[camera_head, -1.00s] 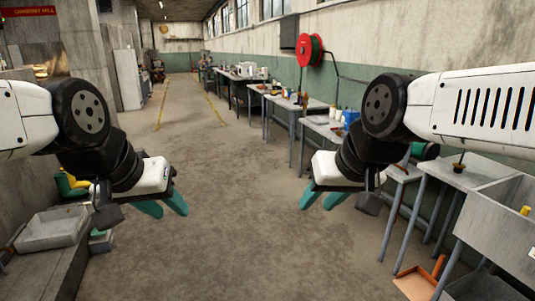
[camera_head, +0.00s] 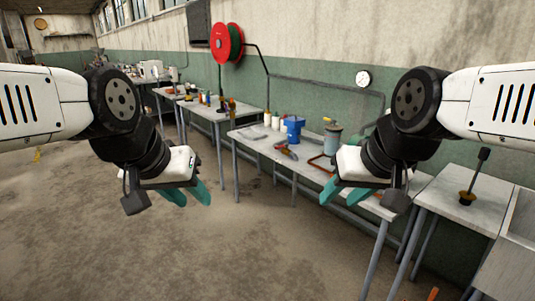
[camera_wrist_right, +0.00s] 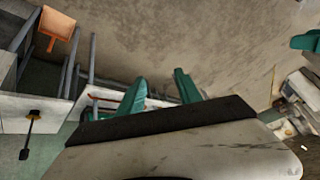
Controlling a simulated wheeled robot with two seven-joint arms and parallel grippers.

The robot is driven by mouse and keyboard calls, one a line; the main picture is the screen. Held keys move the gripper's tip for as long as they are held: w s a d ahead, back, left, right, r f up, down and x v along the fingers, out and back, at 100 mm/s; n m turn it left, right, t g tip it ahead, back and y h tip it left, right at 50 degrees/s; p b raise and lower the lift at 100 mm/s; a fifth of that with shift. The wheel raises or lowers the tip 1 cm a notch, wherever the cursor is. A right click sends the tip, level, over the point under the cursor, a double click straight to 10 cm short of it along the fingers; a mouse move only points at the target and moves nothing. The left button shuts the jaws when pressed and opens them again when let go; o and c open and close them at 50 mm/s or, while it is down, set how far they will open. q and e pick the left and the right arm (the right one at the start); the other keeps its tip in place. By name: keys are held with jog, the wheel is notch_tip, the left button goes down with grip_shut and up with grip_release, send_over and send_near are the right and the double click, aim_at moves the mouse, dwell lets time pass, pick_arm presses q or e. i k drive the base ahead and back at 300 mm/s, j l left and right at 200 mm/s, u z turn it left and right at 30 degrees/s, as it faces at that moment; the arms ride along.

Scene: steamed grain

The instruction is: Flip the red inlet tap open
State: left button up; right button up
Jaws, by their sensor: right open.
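I cannot make out a red inlet tap for certain in either view. A grey-blue cylinder with a yellow top (camera_head: 332,137) stands on the workbench by the wall, with copper-red piping (camera_head: 320,163) in front of it. My right gripper (camera_head: 346,194) is open and empty in front of that bench, and its parted teal fingers also show in the right wrist view (camera_wrist_right: 160,88). My left gripper (camera_head: 188,194) is open and empty over the floor, left of the bench.
The workbench (camera_head: 250,136) also carries a blue device (camera_head: 293,129) and red-handled tools (camera_head: 287,152). A plunger (camera_head: 475,178) stands on a side table at the right.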

aim_at(286, 145)
jog(key=i+j+z, duration=0.2)
jog(key=i, duration=0.25)
jog(key=i+j+u, duration=0.1)
jog(key=i, duration=0.3)
jog(key=i+j, duration=0.3)
jog(key=i+j+u, duration=0.15)
jog(key=i, duration=0.3)
